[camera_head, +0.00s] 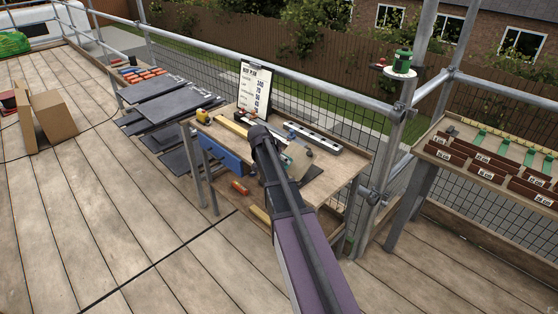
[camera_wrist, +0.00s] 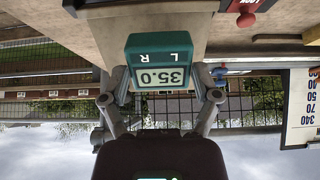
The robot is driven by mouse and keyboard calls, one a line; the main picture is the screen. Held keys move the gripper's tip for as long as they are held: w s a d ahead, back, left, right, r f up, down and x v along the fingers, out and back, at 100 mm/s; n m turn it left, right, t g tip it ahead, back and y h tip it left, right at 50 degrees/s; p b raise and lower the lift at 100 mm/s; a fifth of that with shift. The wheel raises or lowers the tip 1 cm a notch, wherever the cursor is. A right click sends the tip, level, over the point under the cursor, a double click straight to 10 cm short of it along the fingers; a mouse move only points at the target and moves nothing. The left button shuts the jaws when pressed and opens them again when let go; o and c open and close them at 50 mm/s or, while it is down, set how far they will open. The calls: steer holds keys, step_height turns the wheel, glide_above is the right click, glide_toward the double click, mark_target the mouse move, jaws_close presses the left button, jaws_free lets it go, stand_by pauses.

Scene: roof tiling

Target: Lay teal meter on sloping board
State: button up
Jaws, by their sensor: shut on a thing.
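The teal meter (camera_wrist: 158,62), with a lit display reading 35.0 and the letters L and R, is gripped between the fingers of my gripper (camera_wrist: 160,84) in the wrist view. The picture there is upside down. A plain tan board face (camera_wrist: 165,18) lies right behind the meter; I cannot tell whether they touch. In the head view my arm reaches over the workbench (camera_head: 335,172) and hides much of its middle. A pale tilted panel (camera_head: 298,160) shows just right of my arm; I cannot tell if it is the sloping board. My gripper's fingers are hidden there.
A number chart (camera_head: 255,90) stands at the bench's back, near a long spirit level (camera_head: 313,138). A red knob (camera_wrist: 246,19) marked LOCK is close to the meter. A rack (camera_head: 485,165) of labelled bins stands right. Dark slates (camera_head: 168,103) are stacked left.

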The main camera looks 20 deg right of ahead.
steer(key=shift+b+x, duration=1.05)
steer(key=shift+x, duration=0.4)
steer(key=shift+d+f, duration=0.1)
steer(key=shift+f, duration=0.1)
steer(key=shift+s+a+f+b, duration=0.1)
steer(key=shift+a+f+b, duration=0.15)
steer(key=shift+b, duration=0.2)
stand_by(0.9)
steer(key=o, duration=0.8)
steer(key=shift+a+r, duration=0.1)
steer(key=shift+r, duration=0.05)
steer(key=p+v, duration=0.5)
steer(key=v, duration=0.1)
steer(key=shift+a+r+p, duration=0.2)
steer(key=shift+r+p, duration=0.15)
steer(key=shift+p, duration=0.05)
steer(key=shift+s, duration=0.1)
stand_by(0.4)
